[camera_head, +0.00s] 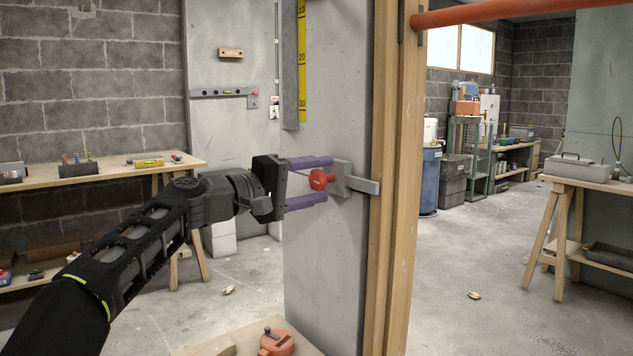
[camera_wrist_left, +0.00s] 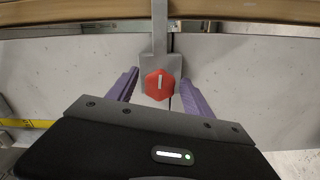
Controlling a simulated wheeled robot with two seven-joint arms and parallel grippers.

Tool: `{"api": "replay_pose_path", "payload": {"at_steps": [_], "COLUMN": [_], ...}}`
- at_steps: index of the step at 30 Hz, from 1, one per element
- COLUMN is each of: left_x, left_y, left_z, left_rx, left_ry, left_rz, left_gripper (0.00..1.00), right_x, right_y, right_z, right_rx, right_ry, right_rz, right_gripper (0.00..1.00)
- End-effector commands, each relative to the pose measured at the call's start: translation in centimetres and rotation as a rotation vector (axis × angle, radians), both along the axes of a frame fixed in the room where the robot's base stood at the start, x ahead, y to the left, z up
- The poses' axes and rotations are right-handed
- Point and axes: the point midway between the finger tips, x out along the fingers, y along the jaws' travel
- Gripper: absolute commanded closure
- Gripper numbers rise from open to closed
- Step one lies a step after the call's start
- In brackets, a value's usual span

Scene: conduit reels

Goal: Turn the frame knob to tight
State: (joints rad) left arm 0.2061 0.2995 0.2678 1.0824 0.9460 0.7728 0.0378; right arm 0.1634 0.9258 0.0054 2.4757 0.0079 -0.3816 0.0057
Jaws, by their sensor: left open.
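The frame knob (camera_head: 320,180) is a red, roughly hexagonal knob on a grey metal bracket (camera_head: 361,185) fixed to the grey panel. In the left wrist view the knob (camera_wrist_left: 158,84) has a pale line mark pointing along the bracket's arm. My left gripper (camera_head: 320,181) is open, with one purple finger above and one below the knob in the head view. In the left wrist view its fingers (camera_wrist_left: 158,85) stand on either side of the knob, with gaps visible on both sides. My right gripper is not in view.
The grey panel (camera_head: 325,270) and wooden post (camera_head: 405,200) stand directly behind the knob. A yellow measuring strip (camera_head: 301,60) runs above. An orange tool (camera_head: 277,342) lies on a wooden surface below. Workbenches stand at left (camera_head: 115,165) and right (camera_head: 585,185).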

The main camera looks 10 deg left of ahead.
Motion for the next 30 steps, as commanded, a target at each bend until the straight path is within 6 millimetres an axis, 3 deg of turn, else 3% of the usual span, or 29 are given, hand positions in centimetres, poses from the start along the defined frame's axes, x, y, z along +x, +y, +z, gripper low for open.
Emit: {"api": "replay_pose_path", "payload": {"at_steps": [5,18,30], "left_x": [-0.9,-5.6,-5.8], "left_y": [0.9,4.9,5.1], "left_z": [0.0,-0.2,-0.1], "left_rx": [0.000,0.001,0.000], "left_ry": [-0.001,0.000,0.000], "left_rz": [0.003,0.001,0.000], "left_gripper": [0.41,0.41,0.41], "right_x": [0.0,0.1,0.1], "right_y": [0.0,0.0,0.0], "right_z": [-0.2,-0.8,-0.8], "right_rx": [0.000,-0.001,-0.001], "right_ry": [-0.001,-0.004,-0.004], "right_rz": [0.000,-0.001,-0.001], "right_gripper": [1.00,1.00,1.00]}}
